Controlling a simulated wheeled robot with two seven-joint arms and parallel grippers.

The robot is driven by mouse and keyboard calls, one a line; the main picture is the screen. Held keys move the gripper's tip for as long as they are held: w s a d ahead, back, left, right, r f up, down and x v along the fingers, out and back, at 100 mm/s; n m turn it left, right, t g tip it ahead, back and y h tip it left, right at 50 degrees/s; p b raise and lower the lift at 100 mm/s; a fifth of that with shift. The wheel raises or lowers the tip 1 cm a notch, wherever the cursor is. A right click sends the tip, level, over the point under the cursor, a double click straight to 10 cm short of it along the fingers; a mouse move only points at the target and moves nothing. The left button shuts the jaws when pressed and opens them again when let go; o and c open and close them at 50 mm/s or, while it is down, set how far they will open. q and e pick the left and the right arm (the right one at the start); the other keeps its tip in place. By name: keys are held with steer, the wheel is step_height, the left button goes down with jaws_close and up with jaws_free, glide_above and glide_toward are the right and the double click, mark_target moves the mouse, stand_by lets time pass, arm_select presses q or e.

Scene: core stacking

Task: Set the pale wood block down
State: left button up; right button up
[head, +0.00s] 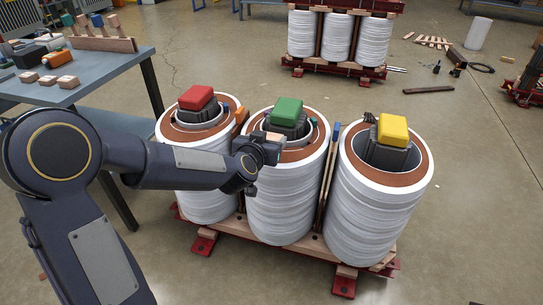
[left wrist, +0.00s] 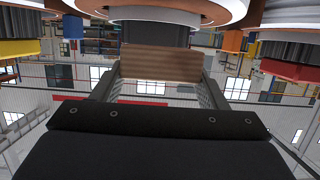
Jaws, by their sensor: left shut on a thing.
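My left gripper (head: 266,149) is at the near side of the middle coil (head: 283,205), in front of its green-capped core (head: 287,114). It is shut on the pale wood block (left wrist: 160,66), which spans between the two fingers in the left wrist view. In the head view only a small part of the block (head: 274,137) shows at the gripper's tip, close to the coil's brown top ring. I cannot tell whether the block touches the ring. My right gripper is not in view.
The left coil (head: 200,187) has a red-capped core and the right coil (head: 375,210) a yellow-capped one. Several pale blocks (head: 68,82) lie on the blue-grey table (head: 110,68) at left. Another coil set (head: 338,37) stands behind. The floor at right is mostly clear.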

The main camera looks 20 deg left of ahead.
arm_select(q)
steer(key=shift+w+d+f, duration=0.15)
steer(key=shift+d+f, duration=0.2)
steer(key=shift+f, duration=0.15)
steer(key=shift+w+d+f+b, duration=0.15)
steer(key=shift+f+b, duration=0.35)
steer(key=shift+f, duration=0.35)
steer(key=shift+s+d+f+b, duration=0.1)
steer(key=shift+f+b, duration=0.4)
steer(key=shift+f, duration=0.35)
steer(key=shift+f, duration=0.15)
steer(key=shift+f, duration=0.15)
steer(key=o, duration=1)
